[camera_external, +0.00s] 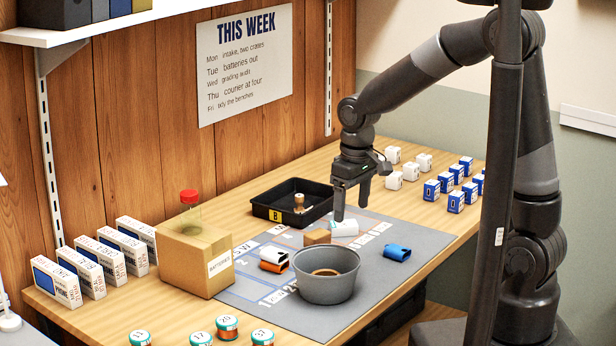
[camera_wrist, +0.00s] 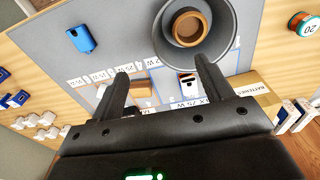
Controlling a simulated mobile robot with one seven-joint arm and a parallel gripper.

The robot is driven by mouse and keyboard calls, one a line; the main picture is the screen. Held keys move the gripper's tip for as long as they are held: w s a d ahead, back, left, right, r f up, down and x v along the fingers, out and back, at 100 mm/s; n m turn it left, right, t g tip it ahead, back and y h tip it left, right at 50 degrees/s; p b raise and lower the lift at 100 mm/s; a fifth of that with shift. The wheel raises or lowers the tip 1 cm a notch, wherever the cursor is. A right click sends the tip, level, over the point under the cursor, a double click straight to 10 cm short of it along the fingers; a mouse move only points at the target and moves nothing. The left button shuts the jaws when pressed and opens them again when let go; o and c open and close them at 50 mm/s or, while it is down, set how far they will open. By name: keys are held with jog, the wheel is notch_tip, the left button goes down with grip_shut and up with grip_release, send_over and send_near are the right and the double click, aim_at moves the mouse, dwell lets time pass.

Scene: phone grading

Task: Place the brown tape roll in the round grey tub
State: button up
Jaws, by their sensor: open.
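The round grey tub (camera_external: 326,291) stands on the grey mat near the table's front edge. The brown tape roll (camera_external: 326,273) lies inside the tub; in the wrist view the roll (camera_wrist: 187,28) shows as a brown ring within the tub's wall (camera_wrist: 219,40). My gripper (camera_external: 352,207) is open, its fingers pointing down above the mat, behind and to the right of the tub. In the wrist view its two fingers (camera_wrist: 163,68) are spread apart with nothing gripped, and the tub is beyond them, apart from both.
A brown block (camera_external: 317,237), a white item (camera_external: 344,228), a blue item (camera_external: 397,252) and an orange-and-white item (camera_external: 273,259) lie around the tub. A black tray (camera_external: 272,211) is behind; a cardboard box (camera_external: 190,263) with a red-lidded jar (camera_external: 190,211) stands left.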

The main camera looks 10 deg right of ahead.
jog(key=s+d+r+m+t, duration=0.1)
jog(key=s+d+r+m, duration=0.1)
jog(key=d, duration=0.8)
jog(key=s+d+r+m+t, duration=0.2)
jog(key=d+r, duration=0.4)
jog(key=d, duration=0.4)
jog(key=s+d+r+m+t, duration=0.2)
jog(key=s+d+r+m, duration=0.1)
jog(key=d, duration=0.6)
notch_tip(320, 180, up, 2)
jog(key=shift+s+d+r+m+h, duration=0.1)
jog(key=shift+s+d+m+h, duration=0.25)
jog(key=shift+m, duration=0.55)
jog(key=shift+w, duration=0.1)
